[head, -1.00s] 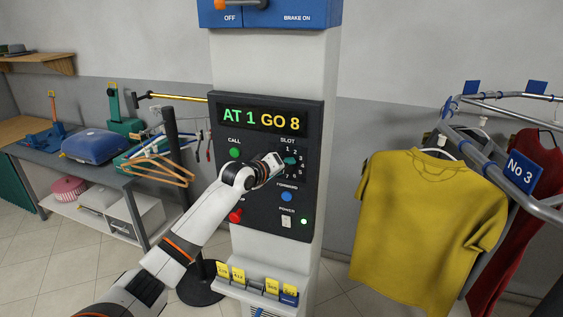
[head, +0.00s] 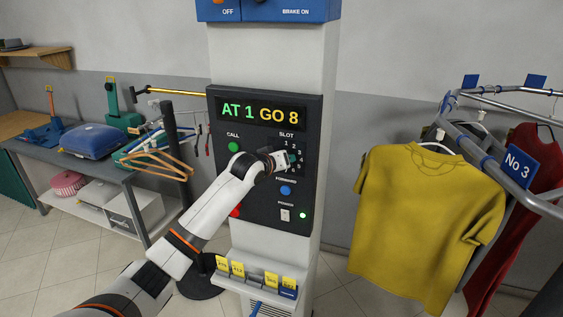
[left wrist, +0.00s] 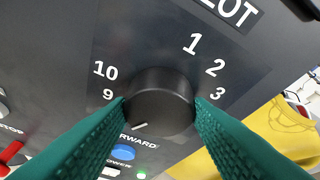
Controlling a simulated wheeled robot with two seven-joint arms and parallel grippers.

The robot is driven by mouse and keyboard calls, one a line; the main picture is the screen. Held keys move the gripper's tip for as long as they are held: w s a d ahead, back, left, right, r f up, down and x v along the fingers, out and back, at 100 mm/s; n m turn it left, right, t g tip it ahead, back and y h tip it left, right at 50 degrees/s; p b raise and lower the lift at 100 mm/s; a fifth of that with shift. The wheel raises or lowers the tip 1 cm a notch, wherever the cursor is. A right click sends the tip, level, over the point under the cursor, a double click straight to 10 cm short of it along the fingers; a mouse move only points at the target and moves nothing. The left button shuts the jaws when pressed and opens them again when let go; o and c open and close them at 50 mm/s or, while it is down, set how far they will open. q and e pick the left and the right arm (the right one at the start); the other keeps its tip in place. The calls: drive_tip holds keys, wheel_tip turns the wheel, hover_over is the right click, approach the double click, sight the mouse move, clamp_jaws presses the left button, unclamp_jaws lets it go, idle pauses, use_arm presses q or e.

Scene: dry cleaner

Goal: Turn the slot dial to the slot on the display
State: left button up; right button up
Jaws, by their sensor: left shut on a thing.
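The display (head: 262,113) reads "AT 1 GO 8" in green and yellow. Below it on the dark panel (head: 262,205) is the slot dial, ringed by numbers. My left gripper (head: 291,158) is at the dial and mostly hides it in the head view. In the left wrist view, the black round dial (left wrist: 160,98) sits between my teal fingers, which are shut on its sides. Its white pointer line faces lower left, past the 9. Numbers 1, 2, 3, 9 and 10 show; the others are hidden there. My right gripper is not in view.
A green call button (head: 233,147) is left of the dial; a blue forward button (head: 285,190) and a power switch (head: 285,214) are below. A yellow shirt (head: 425,225) hangs at right.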

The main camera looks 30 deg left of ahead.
use_arm(q)
drive_tip(key=shift+f, duration=0.15)
drive_tip(key=o, duration=1)
drive_tip(key=b+v, duration=0.4)
drive_tip(key=v, duration=0.8)
